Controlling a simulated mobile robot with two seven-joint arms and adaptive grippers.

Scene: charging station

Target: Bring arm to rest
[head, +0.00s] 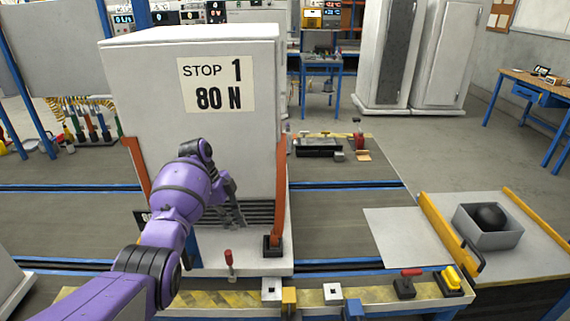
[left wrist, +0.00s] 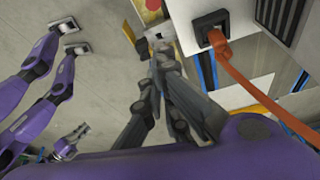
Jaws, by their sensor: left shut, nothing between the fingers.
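My left arm, purple with dark bands, reaches in from the lower left of the head view. Its grey left gripper (head: 232,212) hangs in front of the lower face of a big white box marked "STOP 1 80 N" (head: 150,95). In the left wrist view the gripper's fingers (left wrist: 160,48) are together with nothing between them. Their tips overlap a small silver block there; I cannot tell whether they touch it. My right gripper cannot be made out in either view.
Orange straps (head: 279,190) run down the box to dark clamps. At right, a grey tray (head: 475,237) holds a black ball (head: 489,216). A pale plate (head: 398,236) is bare.

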